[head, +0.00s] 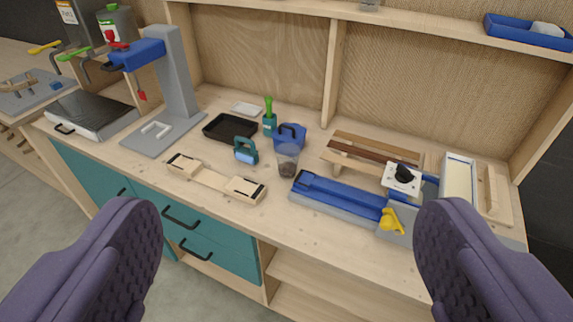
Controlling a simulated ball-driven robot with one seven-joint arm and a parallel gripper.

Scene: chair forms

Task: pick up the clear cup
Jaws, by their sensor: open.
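The clear cup (287,158) stands upright on the wooden workbench (225,210), near the middle of the view. It looks see-through, with something dark in its lower part. A blue container (291,136) stands close behind it, and a blue tray-like fixture (338,197) lies just to its right. My gripper (288,240) is open and empty, its two purple fingers wide apart in the foreground. The cup shows between the fingers, farther off and apart from them.
A teal-handled object (245,151) stands left of the cup, with a black tray (230,127) behind. A wooden fixture (215,180) lies front left. A wooden rack (372,152) and a yellow-knobbed device (391,219) stand right. Bare bench lies in front of the cup.

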